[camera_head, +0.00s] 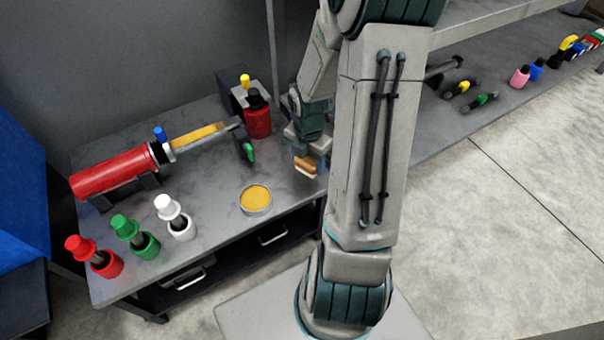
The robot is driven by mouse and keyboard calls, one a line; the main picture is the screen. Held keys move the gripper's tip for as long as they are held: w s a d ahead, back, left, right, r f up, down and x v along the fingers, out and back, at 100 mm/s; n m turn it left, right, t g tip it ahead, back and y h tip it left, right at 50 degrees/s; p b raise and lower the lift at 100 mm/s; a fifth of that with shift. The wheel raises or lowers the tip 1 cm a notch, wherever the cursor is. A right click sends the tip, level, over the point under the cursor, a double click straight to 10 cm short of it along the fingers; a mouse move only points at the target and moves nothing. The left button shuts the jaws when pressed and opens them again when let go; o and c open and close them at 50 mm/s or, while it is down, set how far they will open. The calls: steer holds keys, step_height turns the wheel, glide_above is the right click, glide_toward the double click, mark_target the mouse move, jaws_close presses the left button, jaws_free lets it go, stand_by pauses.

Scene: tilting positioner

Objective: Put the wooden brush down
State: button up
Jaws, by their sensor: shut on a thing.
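My gripper (305,153) is at the right end of the grey workbench (225,190), partly hidden beside my arm. It is shut on the wooden brush (305,167), a small tan and orange-brown block with a pale underside. The brush is at the gripper's lower end, near the bench's front right edge. I cannot tell whether it touches the bench top. A round tin with yellow contents (256,199) stands on the bench to the left of and in front of the brush.
A red cylinder (115,172) lies in a dark cradle at the left. Red (105,262), green (145,245) and white (181,228) pots stand along the front left. A red bottle (257,120) stands at the back. A shelf at the right holds several small tools.

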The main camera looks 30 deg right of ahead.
mark_target(301, 168)
steer(key=shift+w+a+f+b, duration=0.2)
steer(key=shift+w+a+f, duration=0.05)
steer(key=shift+w+f, duration=0.2)
steer(key=shift+w+a+f+b, duration=0.2)
steer(key=shift+w+f, duration=0.1)
steer(key=shift+w, duration=0.15)
step_height(301, 168, down, 4)
steer(key=shift+r+b, duration=0.1)
steer(key=shift+b, duration=1.05)
steer(key=shift+r, duration=0.1)
steer(key=o, duration=0.9)
steer(key=shift+o, duration=0.2)
